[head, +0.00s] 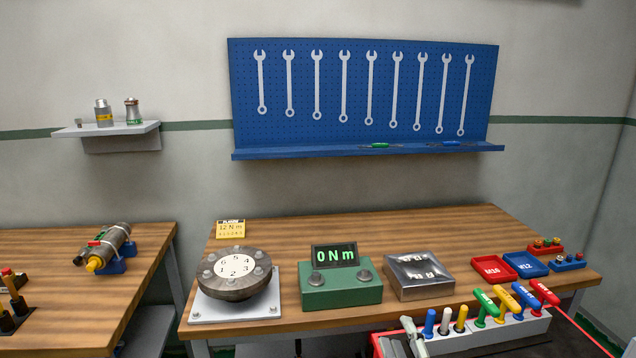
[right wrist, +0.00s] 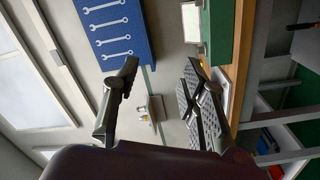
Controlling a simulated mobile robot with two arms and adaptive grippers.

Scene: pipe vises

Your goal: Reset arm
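My right gripper (right wrist: 160,105) is open in the right wrist view, with its two dark fingers wide apart and nothing between them. In the head view, small grey parts that look like my right gripper (head: 404,340) show at the bottom edge, beside the tool rack. My left gripper is in neither view. The wrist view is turned sideways and shows the wall and the blue wrench board (right wrist: 115,28) beyond the fingers.
The workbench (head: 400,235) carries a round numbered flange (head: 238,284), a green box (head: 340,296) reading 0 Nm, a metal block (head: 419,277) and red and blue trays (head: 494,269). A rack (head: 500,335) of coloured tools stands at the front. The left bench (head: 70,255) holds a pipe assembly (head: 112,243).

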